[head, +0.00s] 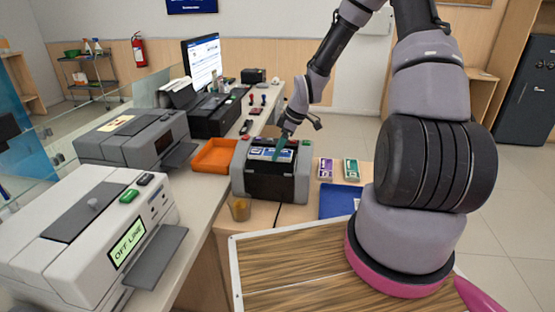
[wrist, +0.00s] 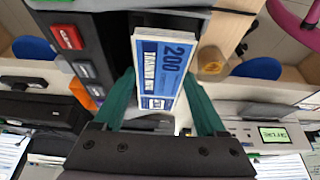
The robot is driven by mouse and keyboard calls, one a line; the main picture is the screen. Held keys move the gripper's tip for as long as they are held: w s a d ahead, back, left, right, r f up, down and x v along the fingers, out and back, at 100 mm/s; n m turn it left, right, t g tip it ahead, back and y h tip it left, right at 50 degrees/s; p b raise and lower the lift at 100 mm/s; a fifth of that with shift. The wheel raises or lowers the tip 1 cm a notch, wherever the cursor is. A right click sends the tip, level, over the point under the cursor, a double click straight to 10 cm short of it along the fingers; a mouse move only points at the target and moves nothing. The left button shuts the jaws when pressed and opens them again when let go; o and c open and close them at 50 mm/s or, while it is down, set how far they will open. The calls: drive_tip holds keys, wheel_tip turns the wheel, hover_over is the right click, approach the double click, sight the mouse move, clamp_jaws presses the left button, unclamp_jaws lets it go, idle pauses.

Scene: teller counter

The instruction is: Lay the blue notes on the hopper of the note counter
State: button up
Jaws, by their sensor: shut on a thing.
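In the head view the blue notes (head: 264,154) show at the top of the note counter (head: 301,180), a grey and black machine. The counter also shows in the wrist view (wrist: 85,35), with red and grey buttons beside the notes. I cannot tell whether the notes touch the hopper.
Larger grey machines (head: 85,225) fill the left counter.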

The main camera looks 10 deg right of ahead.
sight(279, 159)
drive_tip(key=shift+f, duration=1.95)
drive_tip(key=shift+f, duration=0.15)
drive_tip(key=o, duration=1.4)
drive_tip(key=shift+o, duration=0.2)
